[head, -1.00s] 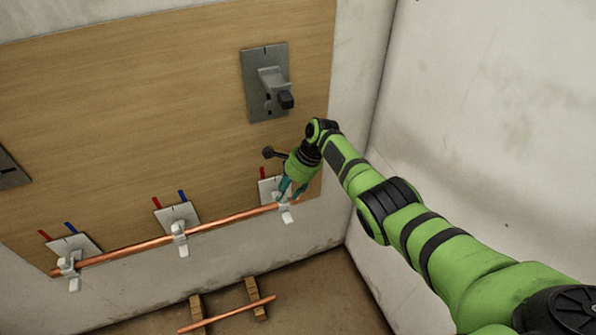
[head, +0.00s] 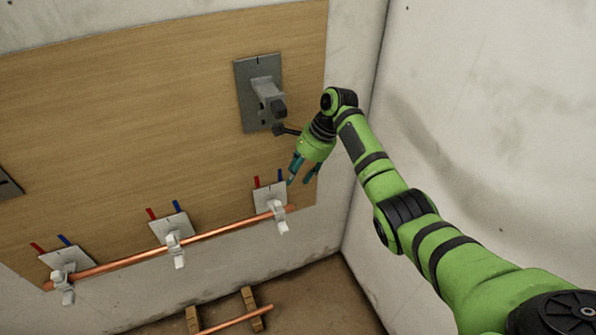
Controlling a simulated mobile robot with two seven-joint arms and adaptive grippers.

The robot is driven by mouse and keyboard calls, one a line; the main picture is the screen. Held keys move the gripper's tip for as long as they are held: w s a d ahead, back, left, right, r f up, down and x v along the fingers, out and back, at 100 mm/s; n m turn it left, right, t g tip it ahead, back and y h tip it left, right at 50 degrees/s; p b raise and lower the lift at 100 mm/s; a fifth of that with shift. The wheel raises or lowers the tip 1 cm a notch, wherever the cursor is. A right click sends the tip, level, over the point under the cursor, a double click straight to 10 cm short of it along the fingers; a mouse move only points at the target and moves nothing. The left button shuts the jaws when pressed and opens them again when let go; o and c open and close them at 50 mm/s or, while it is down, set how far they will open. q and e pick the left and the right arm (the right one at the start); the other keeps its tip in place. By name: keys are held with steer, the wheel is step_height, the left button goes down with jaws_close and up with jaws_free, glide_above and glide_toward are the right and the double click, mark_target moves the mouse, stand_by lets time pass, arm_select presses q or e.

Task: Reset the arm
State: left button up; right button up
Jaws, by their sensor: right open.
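My right gripper (head: 303,172) is in the head view, right of centre. Its teal fingers are apart and point down, with nothing seen between them. It is a little above and to the right of the rightmost white pipe clip (head: 279,219), apart from the copper pipe (head: 208,235). The pipe runs along the lower edge of the wooden board, sitting at several white clips on pale plates. My left gripper is not in view.
A grey plate with a bracket (head: 263,95) is fixed on the wooden board (head: 130,110), just above left of my gripper. A bare wall (head: 480,130) stands close on the right. On the floor, another copper pipe (head: 237,321) lies on wooden blocks (head: 252,302).

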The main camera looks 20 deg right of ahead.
steer(key=s+d+f+n+h+p, duration=0.1)
steer(key=s+f+n, duration=0.2)
steer(key=s+f, duration=0.55)
steer(key=s+d+f+n+h+p, duration=0.15)
steer(key=s+f, duration=0.35)
steer(key=f, duration=0.7)
steer(key=s+f+n+h+p, duration=0.15)
steer(key=s+f+n, duration=0.25)
steer(key=s+f, duration=0.45)
steer(key=s+f+n+p, duration=0.1)
steer(key=s+f+n, duration=0.2)
steer(key=s, duration=0.7)
steer(key=s+a+f+n+p, duration=0.1)
steer(key=s+f+n, duration=0.2)
steer(key=s, duration=0.7)
steer(key=s+f+n+p, duration=0.1)
steer(key=s+f+n, duration=0.2)
steer(key=s, duration=0.7)
steer(key=shift+a+f+n+h, duration=0.3)
steer(key=shift+a+f+n, duration=0.1)
steer(key=shift+n, duration=0.75)
